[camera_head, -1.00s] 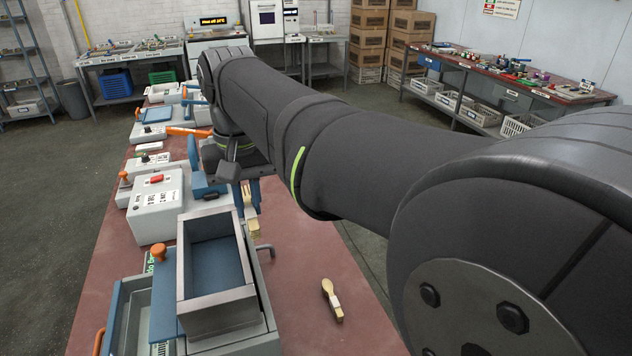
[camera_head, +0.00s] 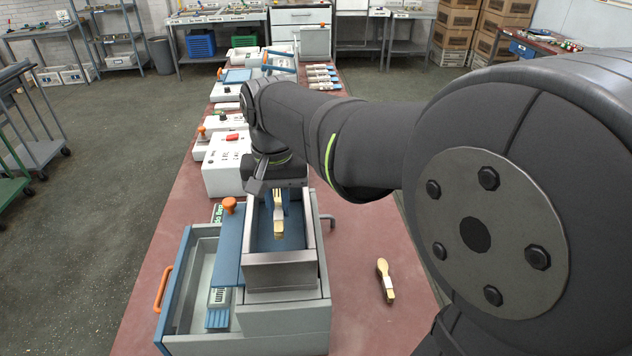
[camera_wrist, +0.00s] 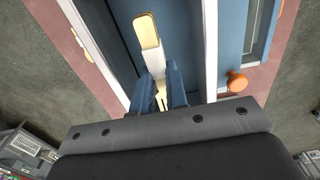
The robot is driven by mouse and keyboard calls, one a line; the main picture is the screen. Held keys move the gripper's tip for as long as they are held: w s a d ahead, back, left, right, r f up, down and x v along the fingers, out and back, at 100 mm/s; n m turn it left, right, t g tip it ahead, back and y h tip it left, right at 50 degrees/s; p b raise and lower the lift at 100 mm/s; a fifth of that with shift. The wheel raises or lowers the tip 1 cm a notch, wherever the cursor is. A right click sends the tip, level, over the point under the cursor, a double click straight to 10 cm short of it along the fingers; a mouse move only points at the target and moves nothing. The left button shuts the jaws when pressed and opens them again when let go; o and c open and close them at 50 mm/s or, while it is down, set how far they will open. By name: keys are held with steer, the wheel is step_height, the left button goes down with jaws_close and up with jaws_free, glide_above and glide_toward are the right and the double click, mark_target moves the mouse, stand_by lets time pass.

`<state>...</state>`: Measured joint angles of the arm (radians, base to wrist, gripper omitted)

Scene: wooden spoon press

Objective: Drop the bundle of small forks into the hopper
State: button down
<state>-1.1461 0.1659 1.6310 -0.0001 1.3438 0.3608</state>
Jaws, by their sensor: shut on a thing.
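My gripper (camera_head: 273,196) is shut on a bundle of small wooden forks (camera_head: 279,228) with a pale band. The bundle hangs tilted, its blunt end toward the camera, over the open mouth of the hopper (camera_head: 282,272), a grey-rimmed box with a blue inside. In the wrist view the blue fingers (camera_wrist: 161,92) grip the bundle (camera_wrist: 150,32), which shows against the hopper's blue inside. How deep it reaches below the rim I cannot tell.
A second wooden bundle (camera_head: 385,278) lies on the red table right of the hopper. A blue slide with an orange knob (camera_head: 229,205) and a grey tray with an orange handle (camera_head: 163,288) are at the hopper's left. A white control box (camera_head: 222,167) stands behind.

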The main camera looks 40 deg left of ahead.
mark_target(278, 207)
steer(key=shift+f, duration=0.1)
steer(key=shift+f, duration=0.5)
steer(key=c, duration=1.4)
jaws_free()
steer(key=shift+c, duration=0.2)
steer(key=shift+r, duration=0.1)
step_height(278, 207, up, 13)
step_height(278, 207, down, 13)
steer(key=shift+r, duration=0.4)
